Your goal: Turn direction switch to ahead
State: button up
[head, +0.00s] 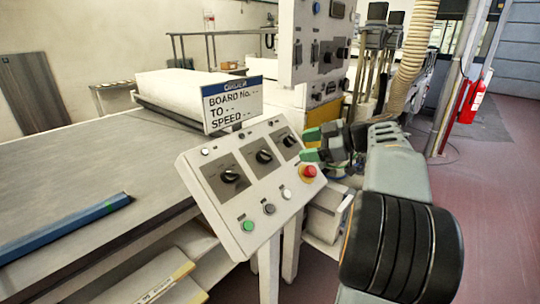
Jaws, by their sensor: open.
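A tilted white control panel (245,190) stands in the middle of the head view. It carries three black rotary knobs on grey plates: a left knob (231,176), a middle knob (264,156) and a right knob (289,140). Their labels are too small to read, so I cannot tell which is the direction switch or where it points. My gripper (309,145), with green-tipped fingers, is open and empty at the panel's right edge, close to the right knob. I cannot tell whether it touches the panel.
Below the knobs are a green button (248,226), a dark button (269,208), a white button (287,193) and a red mushroom button (309,172). A sign (232,104) stands behind the panel. A grey table (90,165) with a blue bar (70,228) lies left. A tall control box (318,45) rises behind.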

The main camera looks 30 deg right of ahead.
aim_at(269, 153)
jog(key=p+x, duration=0.1)
jog(key=x, duration=1.1)
jog(key=shift+s, duration=0.1)
jog(key=shift+c, duration=0.2)
jog(key=c, duration=0.9)
jog(key=shift+o, duration=0.2)
jog(key=shift+f, duration=0.15)
